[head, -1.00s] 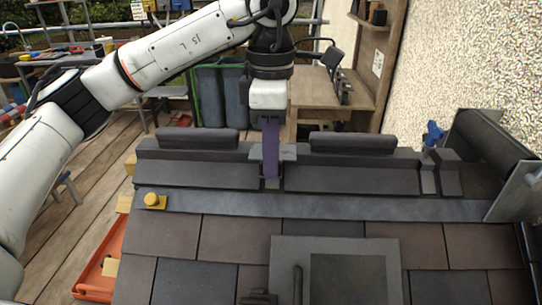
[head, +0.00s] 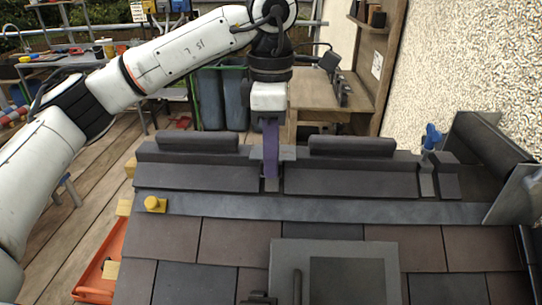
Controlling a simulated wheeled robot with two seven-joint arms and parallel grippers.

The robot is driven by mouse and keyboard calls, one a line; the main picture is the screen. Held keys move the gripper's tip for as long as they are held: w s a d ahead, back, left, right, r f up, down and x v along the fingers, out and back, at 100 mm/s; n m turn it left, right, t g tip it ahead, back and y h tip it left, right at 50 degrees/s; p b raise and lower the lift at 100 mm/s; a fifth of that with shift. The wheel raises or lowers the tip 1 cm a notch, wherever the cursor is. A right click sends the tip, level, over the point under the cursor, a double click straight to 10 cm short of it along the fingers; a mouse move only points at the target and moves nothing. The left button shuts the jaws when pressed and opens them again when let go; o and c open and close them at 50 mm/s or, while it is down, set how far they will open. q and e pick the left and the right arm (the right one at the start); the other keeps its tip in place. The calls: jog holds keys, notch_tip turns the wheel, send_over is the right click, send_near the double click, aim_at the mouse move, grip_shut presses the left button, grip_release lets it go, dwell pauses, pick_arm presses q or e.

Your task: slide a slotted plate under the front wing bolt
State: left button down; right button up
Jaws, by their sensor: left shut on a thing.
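My left gripper (head: 271,170) points down at the ridge, near the gap between two raised ridge caps. Its narrow purple fingers show edge-on, shut on a small grey plate (head: 287,153) at the ridge. The plate's slot cannot be made out, and the fingers cover part of it. A blue wing bolt (head: 432,136) stands upright at the right end of the ridge, well apart from the gripper. No wing bolt shows at the gripper; that spot is partly hidden by the fingers.
Ridge caps (head: 352,146) lie left and right of the gripper. A roof hatch (head: 335,250) lies in front. An orange tray (head: 98,275) is at lower left.

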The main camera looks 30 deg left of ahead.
pick_arm(q)
jog(key=shift+w+a+f, duration=0.2)
jog(key=shift+w+a, duration=0.1)
jog(key=shift+w, duration=0.35)
dwell(1.1)
jog(key=c, duration=1.7)
grip_release()
jog(key=shift+c, duration=0.2)
jog(key=shift+r+p, duration=0.35)
jog(key=shift+r, duration=2.7)
jog(key=shift+s+f, duration=0.1)
